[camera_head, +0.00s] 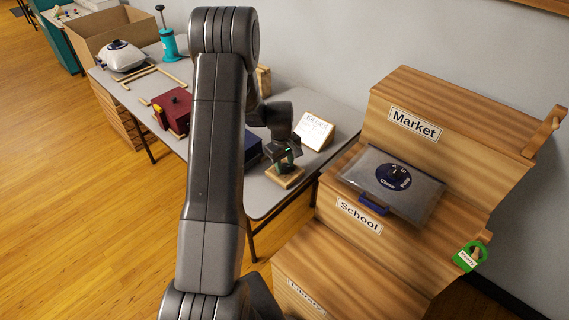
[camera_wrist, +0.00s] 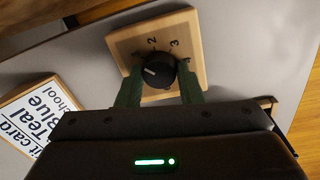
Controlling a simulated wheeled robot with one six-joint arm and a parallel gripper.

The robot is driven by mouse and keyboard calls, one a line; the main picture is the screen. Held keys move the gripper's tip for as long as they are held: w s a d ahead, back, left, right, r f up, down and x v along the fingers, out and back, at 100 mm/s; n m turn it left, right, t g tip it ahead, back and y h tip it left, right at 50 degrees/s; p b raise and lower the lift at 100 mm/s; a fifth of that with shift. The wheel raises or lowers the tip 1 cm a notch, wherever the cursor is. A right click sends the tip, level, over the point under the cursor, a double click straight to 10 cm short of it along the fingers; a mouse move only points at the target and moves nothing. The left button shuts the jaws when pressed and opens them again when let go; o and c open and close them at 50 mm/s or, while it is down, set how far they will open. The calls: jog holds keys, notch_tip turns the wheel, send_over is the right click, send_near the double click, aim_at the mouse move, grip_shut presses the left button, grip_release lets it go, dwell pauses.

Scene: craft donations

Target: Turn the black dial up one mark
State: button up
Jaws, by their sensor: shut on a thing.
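The black dial (camera_wrist: 158,70) sits on a square wooden board with printed marks, of which 1, 2 and 3 are readable in the wrist view. Its white pointer line lies toward the left side of the dial, near the 1. My gripper (camera_wrist: 160,88) is over the board with its green fingers on either side of the dial, shut on it. In the head view the wooden board (camera_head: 285,177) lies on the grey table near its front right corner. There my gripper (camera_head: 286,160) hides most of the dial.
A white sign card (camera_head: 313,130) stands just behind the board; it also shows in the wrist view (camera_wrist: 38,112). A dark red box (camera_head: 174,110) and wooden frame pieces lie farther left on the table. Wooden steps labelled Market, School and Library stand at the right.

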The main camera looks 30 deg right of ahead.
jog(key=shift+f+m+b, duration=0.1)
jog(key=shift+m+b, duration=0.2)
jog(key=shift+b, duration=0.05)
jog(key=m+b, duration=0.2)
jog(key=m, duration=0.1)
jog(key=shift+m+b, duration=0.3)
jog(key=shift+b, duration=0.05)
jog(key=shift+w+d+m+b, duration=0.1)
jog(key=shift+m+b, duration=0.9)
jog(key=shift+m, duration=1.3)
jog(key=shift+g, duration=0.3)
jog(key=o, duration=1)
jog(key=shift+c, duration=0.2)
notch_tip(320, 180, up, 14)
jog(key=shift+w+a, duration=0.25)
jog(key=shift+a, duration=0.1)
